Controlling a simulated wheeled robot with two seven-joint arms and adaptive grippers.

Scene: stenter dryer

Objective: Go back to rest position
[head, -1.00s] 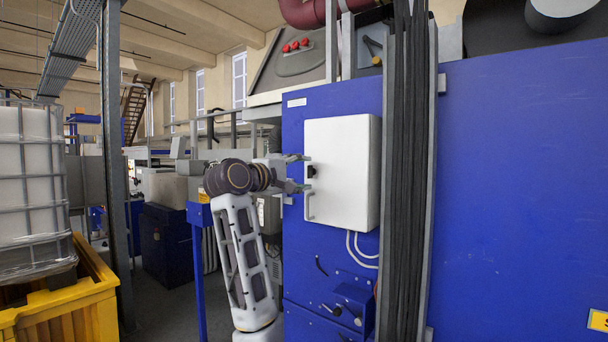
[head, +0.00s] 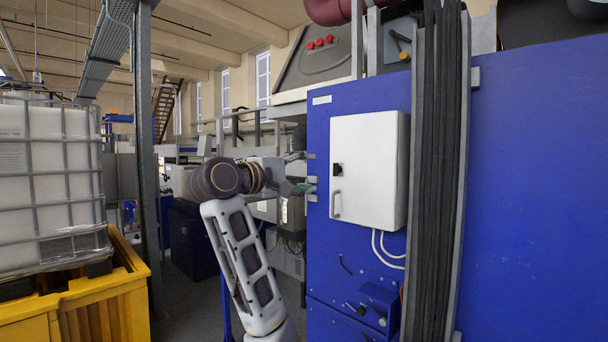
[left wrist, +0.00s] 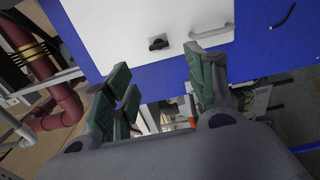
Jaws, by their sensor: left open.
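My left gripper (head: 308,172) is raised in front of the blue machine (head: 530,190), to the left of the white cabinet (head: 368,165) fixed on it. In the left wrist view its green-padded fingers (left wrist: 165,98) are apart with nothing between them. The cabinet's black knob (left wrist: 158,43) and grey handle (left wrist: 212,33) show beyond the fingertips. In the head view the cabinet is closed and the handle (head: 335,204) is apart from the gripper. My right gripper is not in view.
A white caged tank (head: 50,190) stands on a yellow pallet base (head: 105,310) at the left. A grey post (head: 146,150) rises beside it. Black vertical strips (head: 438,170) run down the machine right of the cabinet. Some floor shows between the tank and the machine.

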